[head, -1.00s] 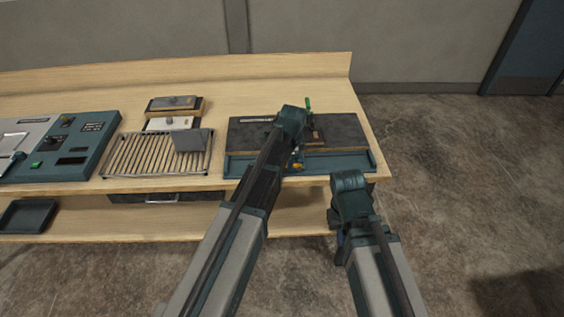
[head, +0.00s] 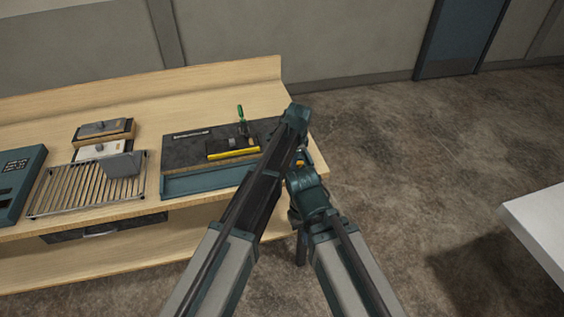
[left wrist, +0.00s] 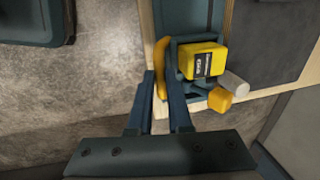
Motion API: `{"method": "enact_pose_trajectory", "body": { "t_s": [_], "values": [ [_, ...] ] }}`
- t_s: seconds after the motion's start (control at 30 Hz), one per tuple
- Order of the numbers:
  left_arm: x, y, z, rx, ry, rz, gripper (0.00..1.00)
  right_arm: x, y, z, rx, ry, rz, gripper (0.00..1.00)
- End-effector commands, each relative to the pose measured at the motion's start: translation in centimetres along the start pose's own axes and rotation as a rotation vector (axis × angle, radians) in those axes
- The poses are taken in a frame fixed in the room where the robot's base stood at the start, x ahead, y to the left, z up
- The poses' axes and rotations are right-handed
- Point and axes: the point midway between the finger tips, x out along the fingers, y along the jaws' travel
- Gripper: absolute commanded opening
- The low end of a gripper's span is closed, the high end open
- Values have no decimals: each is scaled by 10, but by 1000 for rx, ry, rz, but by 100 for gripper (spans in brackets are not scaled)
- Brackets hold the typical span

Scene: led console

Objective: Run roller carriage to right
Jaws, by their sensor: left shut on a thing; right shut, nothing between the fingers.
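My left gripper (left wrist: 163,95) is shut on a curved yellow handle (left wrist: 161,62) in the left wrist view. Beside it, at the end of a teal trough, is a carriage with a labelled yellow block (left wrist: 201,60), an orange-yellow knob (left wrist: 220,99) and a pale cylinder (left wrist: 235,82). In the head view the left gripper (head: 300,155) is at the right end of the teal front tray (head: 205,181), and my arm hides most of the carriage. My right gripper (head: 294,216) is low in front of the bench's right end, empty and partly hidden by its wrist.
The dark slab (head: 195,150) behind the tray carries a yellow bar (head: 232,153) and a green-handled tool (head: 240,112). A slatted rack (head: 75,190) stands to the left. Open floor lies right of the bench, with a white surface (head: 545,225) at the far right.

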Motion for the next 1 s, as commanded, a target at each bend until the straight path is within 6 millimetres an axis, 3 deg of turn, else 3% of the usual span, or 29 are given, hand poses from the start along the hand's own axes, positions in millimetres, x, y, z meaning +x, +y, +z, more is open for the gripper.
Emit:
{"method": "enact_pose_trajectory", "body": {
  "t_s": [0.2,0.63,0.67,0.8,1.0],
  "values": [
    [0,1,-12,1,1,2,0,0,0,0,0,0,0,0],
    [0,1,-16,2,5,1,0,0,0,0,0,0,0,0],
    [0,1,-16,2,5,0,19,0,0,0,0,0,0,0],
    [0,1,-15,1,4,0,44,0,0,0,0,0,0,0],
    [0,0,-14,1,2,0,47,0,0,0,0,0,0,0]
  ]
}}
